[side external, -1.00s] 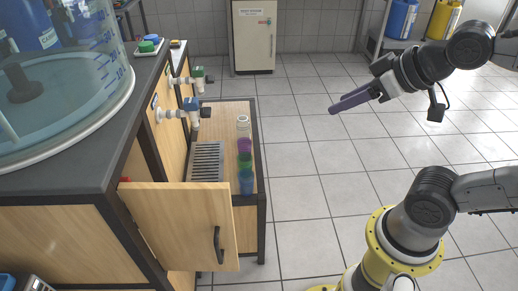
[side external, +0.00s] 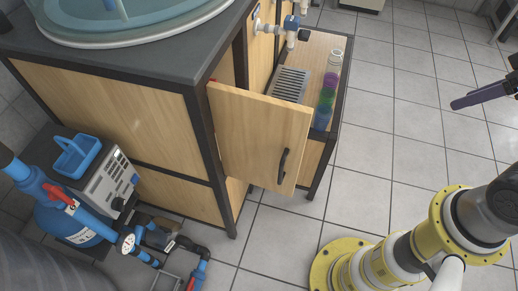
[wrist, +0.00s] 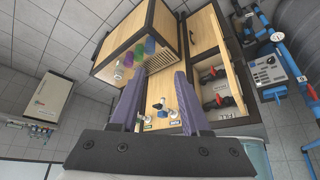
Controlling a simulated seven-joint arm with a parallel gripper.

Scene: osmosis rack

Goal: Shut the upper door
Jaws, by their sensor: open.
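The upper door (side external: 255,135) is a light wood panel with a dark curved handle (side external: 283,166). In the side view it stands swung out from the cabinet corner, open. My gripper (side external: 455,104) shows at the right edge, well apart from the door, with its purple fingers pointing left. In the wrist view my gripper (wrist: 161,71) has its two fingers spread with nothing held between them. Beyond them an open cabinet compartment (wrist: 212,74) shows red-handled parts inside.
A low wood shelf (side external: 345,75) beside the door carries a grate and coloured cups (side external: 326,97). Valves (side external: 291,24) stick out above it. A water tank stands on the dark cabinet top (side external: 190,57). Tiled floor (side external: 400,125) is clear between shelf and my gripper.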

